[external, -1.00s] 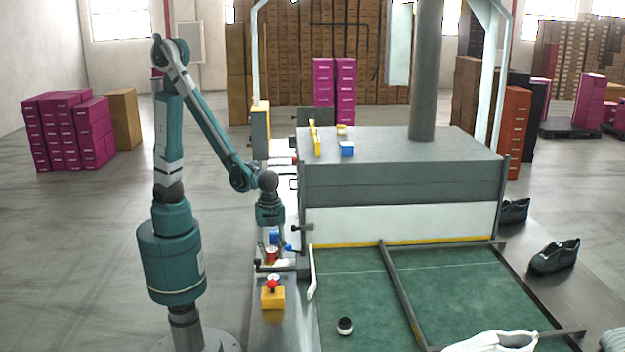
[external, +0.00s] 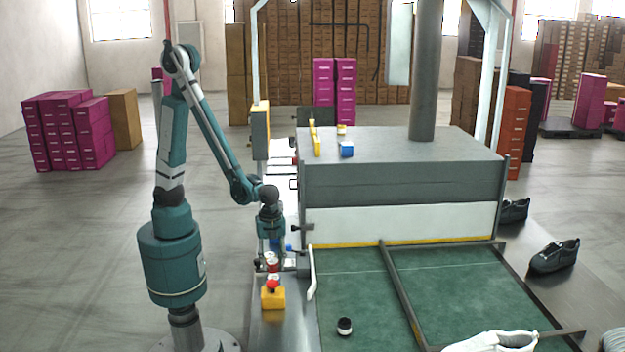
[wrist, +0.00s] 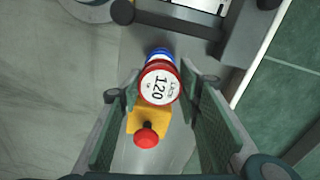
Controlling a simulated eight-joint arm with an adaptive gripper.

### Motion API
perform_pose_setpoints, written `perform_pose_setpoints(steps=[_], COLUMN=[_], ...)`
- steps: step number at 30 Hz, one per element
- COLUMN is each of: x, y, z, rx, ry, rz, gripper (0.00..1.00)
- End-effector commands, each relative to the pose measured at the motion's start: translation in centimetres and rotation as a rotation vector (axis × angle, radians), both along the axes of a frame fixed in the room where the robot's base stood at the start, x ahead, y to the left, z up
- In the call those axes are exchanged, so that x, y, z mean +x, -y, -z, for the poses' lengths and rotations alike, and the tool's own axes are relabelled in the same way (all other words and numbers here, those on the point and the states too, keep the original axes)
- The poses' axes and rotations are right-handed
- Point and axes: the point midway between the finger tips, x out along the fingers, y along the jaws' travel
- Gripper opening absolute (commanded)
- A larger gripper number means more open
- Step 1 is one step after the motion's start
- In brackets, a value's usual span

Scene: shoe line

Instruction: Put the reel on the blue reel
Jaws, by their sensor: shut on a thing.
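The reel (wrist: 160,87) is red with a white face marked 120. My gripper (external: 271,261) is shut on it, with one finger on each side, low over the bench left of the machine. The reel also shows in the external view (external: 272,264). The blue reel (wrist: 160,52) shows in the wrist view as a blue rim just beyond the red reel, which covers most of it. I cannot tell whether the two reels touch.
A yellow box with a red button (external: 273,298) stands on the bench just nearer the camera than my gripper. The grey machine (external: 400,185) and its green belt (external: 360,290) are to the right. A black-and-white roll (external: 345,326) lies on the belt.

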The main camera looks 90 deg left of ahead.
Motion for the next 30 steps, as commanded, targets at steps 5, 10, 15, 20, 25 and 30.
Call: perform_pose_setpoints(steps=[5, 10, 15, 20, 25, 30], x=[0.0, 0.0, 0.0, 0.0, 0.0, 0.0], y=[0.0, 0.0, 0.0, 0.0, 0.0, 0.0], z=[1.7, 3.2, 3.8, 3.8, 3.8, 4.1], rx=[0.000, 0.000, 0.000, 0.000, 0.000, 0.000], ry=[0.000, 0.000, 0.000, 0.000, 0.000, 0.000], rz=[0.000, 0.000, 0.000, 0.000, 0.000, 0.000], gripper=[0.22, 0.22, 0.22, 0.22, 0.22, 0.39])
